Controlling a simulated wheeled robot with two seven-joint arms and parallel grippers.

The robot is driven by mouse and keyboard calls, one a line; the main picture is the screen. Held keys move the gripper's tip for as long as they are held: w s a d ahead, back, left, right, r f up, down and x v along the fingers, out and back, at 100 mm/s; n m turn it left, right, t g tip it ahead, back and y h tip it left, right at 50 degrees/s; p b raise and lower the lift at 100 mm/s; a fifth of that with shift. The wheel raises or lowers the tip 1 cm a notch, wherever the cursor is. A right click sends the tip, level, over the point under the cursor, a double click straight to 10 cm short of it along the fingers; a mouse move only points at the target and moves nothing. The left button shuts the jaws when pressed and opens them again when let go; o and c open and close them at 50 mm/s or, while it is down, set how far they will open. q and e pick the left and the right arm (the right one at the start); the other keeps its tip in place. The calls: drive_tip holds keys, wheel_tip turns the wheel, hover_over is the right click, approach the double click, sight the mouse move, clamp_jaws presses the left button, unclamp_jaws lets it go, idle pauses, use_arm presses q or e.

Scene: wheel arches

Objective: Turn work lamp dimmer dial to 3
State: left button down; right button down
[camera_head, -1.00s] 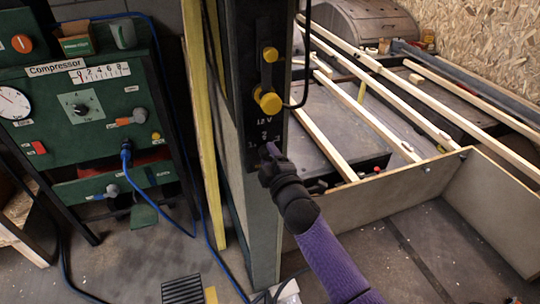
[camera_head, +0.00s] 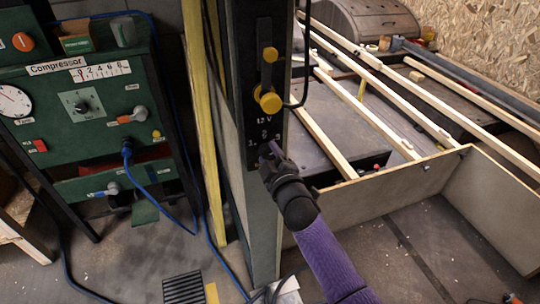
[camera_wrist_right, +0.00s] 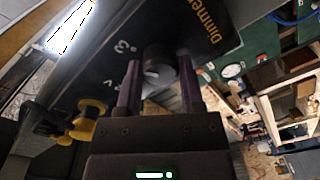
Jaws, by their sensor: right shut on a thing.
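My right gripper (camera_head: 268,152) is at the lower part of the black panel (camera_head: 262,75) on the post. In the right wrist view the gripper (camera_wrist_right: 160,82) has its two purple-grey fingers on either side of the dark round dimmer dial (camera_wrist_right: 158,56), shut on it. The dial has a pale mark on its face; its exact setting cannot be read. A printed 3 (camera_wrist_right: 124,46) and the "Dimmer" label (camera_wrist_right: 203,28) show beside the dial. In the head view the gripper mostly hides the dial. My left gripper is not in view.
Yellow knobs (camera_head: 268,100) sit higher on the panel, above the "12 V" print. A black cable loops at the panel's right. The green compressor panel (camera_head: 85,110) stands at left. A low wooden wall (camera_head: 385,190) and long timber strips are at right.

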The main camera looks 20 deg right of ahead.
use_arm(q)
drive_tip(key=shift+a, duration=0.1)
use_arm(e)
drive_tip(key=shift+f, duration=0.1)
drive_tip(key=shift+c, duration=1.1)
unclamp_jaws()
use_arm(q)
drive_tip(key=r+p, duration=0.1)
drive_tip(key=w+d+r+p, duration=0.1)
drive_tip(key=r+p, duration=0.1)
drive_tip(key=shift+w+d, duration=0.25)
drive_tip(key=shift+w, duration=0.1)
use_arm(e)
drive_tip(key=s, duration=1)
drive_tip(key=shift+d, duration=0.25)
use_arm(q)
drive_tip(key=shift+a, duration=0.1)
